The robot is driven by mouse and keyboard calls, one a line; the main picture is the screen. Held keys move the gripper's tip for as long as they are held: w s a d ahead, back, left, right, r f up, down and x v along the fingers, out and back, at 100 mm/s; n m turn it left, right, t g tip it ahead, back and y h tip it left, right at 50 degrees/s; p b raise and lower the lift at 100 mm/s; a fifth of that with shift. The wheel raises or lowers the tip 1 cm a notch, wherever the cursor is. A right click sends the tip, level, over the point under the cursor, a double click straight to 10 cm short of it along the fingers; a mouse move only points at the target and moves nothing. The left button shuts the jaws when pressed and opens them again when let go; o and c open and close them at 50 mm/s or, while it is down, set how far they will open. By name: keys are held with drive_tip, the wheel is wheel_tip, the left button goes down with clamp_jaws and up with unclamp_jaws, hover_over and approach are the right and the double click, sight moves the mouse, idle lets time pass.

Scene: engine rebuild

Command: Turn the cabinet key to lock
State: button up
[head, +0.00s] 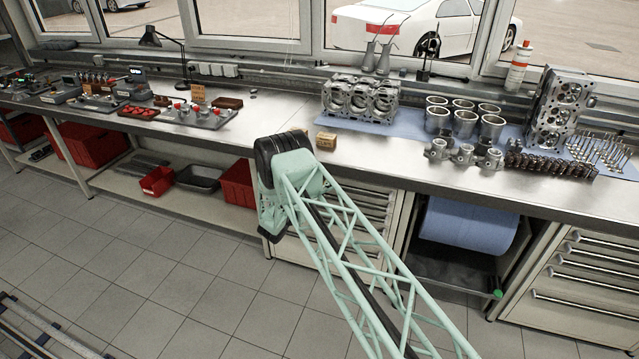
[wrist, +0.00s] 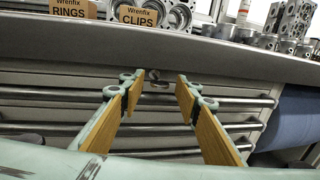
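The key (wrist: 154,74) is a small grey metal piece on the cabinet front, just under the worktop edge in the wrist view. It is small, and its exact angle is hard to tell. The drawer cabinet (wrist: 60,97) has long horizontal bar handles; in the head view its front (head: 372,198) is partly behind my arm. My gripper (wrist: 158,84) is open, with its two yellow-padded fingers apart. The key shows in the gap between the fingertips and no contact shows. In the head view my arm hides the fingers and the key.
The worktop (head: 240,135) overhangs the cabinet front. Cardboard boxes marked RINGS (wrist: 73,8) and CLIPS (wrist: 138,14) stand near its edge. A blue paper roll (head: 468,228) hangs right of the cabinet. A red bin (head: 237,184) sits low on the left. The floor in front is clear.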

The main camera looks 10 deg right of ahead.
drive_tip(key=c, duration=0.8)
drive_tip(key=shift+o, duration=0.2)
drive_tip(key=shift+m+b, duration=0.4)
drive_tip(key=shift+b, duration=0.05)
drive_tip(key=shift+s+d+m+y+b, duration=0.1)
drive_tip(key=shift+m+y+b, duration=0.55)
drive_tip(key=shift+m+b, duration=1.95)
drive_tip(key=shift+w+d+m+y+b, duration=0.1)
drive_tip(key=shift+m+y+b, duration=0.6)
drive_tip(key=shift+m+b, duration=1.95)
drive_tip(key=shift+s+m+y+b, duration=0.1)
drive_tip(key=shift+m+y+b, duration=0.55)
drive_tip(key=shift+m+b, duration=1.95)
drive_tip(key=shift+r+n+b, duration=0.1)
drive_tip(key=shift+n+b, duration=0.15)
drive_tip(key=shift+b, duration=0.25)
